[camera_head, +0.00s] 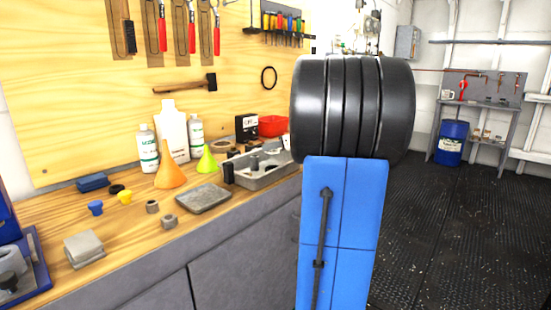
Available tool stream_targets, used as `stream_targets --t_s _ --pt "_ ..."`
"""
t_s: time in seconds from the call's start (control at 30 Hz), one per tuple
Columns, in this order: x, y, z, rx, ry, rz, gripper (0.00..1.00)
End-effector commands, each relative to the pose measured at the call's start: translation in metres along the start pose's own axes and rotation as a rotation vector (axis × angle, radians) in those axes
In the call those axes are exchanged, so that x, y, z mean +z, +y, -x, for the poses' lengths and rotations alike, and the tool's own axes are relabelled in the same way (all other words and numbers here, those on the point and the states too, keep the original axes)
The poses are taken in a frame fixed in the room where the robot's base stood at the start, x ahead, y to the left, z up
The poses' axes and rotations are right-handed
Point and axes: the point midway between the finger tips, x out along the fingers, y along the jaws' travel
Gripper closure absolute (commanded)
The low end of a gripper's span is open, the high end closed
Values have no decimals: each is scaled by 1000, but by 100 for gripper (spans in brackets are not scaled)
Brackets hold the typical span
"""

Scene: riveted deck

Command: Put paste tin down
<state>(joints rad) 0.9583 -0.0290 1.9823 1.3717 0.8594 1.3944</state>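I cannot pick out a paste tin in the head view. My gripper is not seen; my arm, a large black ribbed cylinder above a blue link, fills the middle and right of the view and hides part of the bench behind it. The wooden workbench (132,237) runs along the left under a plywood tool wall. A grey metal tray (268,178) with small parts in it stands on the bench just left of my arm. Whether the tin is behind my arm cannot be told.
Grey blocks (84,248) lie nearer. A blue drum (451,142) stands far right; dark floor is clear.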

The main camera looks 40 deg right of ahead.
Motion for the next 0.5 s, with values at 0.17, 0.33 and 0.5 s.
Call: stream_targets --t_s 0.17,0.33,0.5 --pt "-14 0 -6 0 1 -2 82" --pt "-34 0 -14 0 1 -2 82" --pt "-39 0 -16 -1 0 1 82"
